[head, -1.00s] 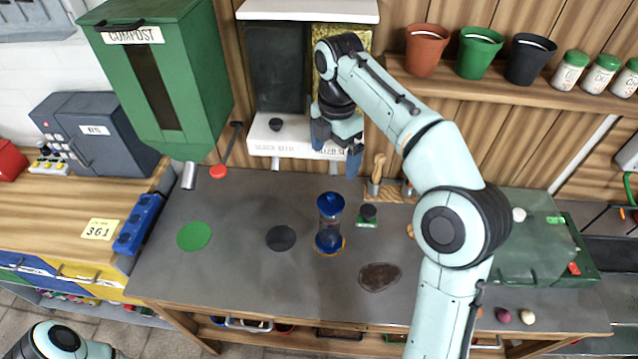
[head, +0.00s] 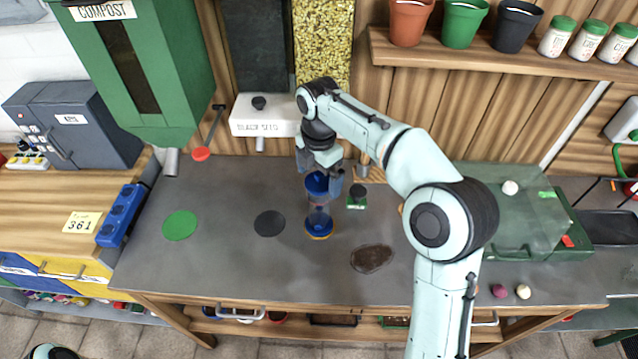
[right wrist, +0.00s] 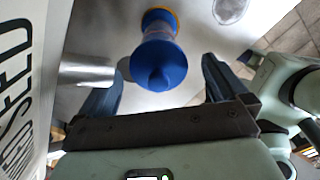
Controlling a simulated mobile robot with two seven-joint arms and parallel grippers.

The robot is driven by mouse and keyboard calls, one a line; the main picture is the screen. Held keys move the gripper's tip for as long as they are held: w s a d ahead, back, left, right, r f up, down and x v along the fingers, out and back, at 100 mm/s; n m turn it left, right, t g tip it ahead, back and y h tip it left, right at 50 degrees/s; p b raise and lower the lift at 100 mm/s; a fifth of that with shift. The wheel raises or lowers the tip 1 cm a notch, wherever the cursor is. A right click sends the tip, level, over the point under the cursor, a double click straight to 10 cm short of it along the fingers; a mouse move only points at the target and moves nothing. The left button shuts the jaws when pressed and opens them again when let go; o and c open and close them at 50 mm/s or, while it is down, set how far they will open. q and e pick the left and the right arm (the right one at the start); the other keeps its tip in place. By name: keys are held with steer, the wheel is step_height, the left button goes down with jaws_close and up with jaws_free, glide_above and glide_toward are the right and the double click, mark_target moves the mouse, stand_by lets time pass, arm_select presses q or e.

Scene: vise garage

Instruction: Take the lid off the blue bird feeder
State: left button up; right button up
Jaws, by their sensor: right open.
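The blue bird feeder (head: 319,217) stands upright on the grey bench, a clear tube with a blue base on an orange-yellow disc. Its blue lid (head: 316,184) is on top. In the right wrist view the lid (right wrist: 158,66) is seen from above, with a knob at its middle. My right gripper (head: 325,186) is open around the lid's level in the head view, its fingers partly hiding the lid. In the right wrist view the lid lies ahead, between and beyond the open fingers (right wrist: 160,88), and no contact shows.
A seed dispenser (head: 264,117) with a spout hangs behind the feeder, close to my right gripper. A green compost bin (head: 150,80) hangs at left. A small green-based item (head: 356,198) stands just right of the feeder. The bench around the green disc (head: 180,225) is clear.

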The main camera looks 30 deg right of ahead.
steer(key=shift+w, duration=0.1)
steer(key=shift+c, duration=0.9)
steer(key=c, duration=0.9)
steer(key=shift+r, duration=0.1)
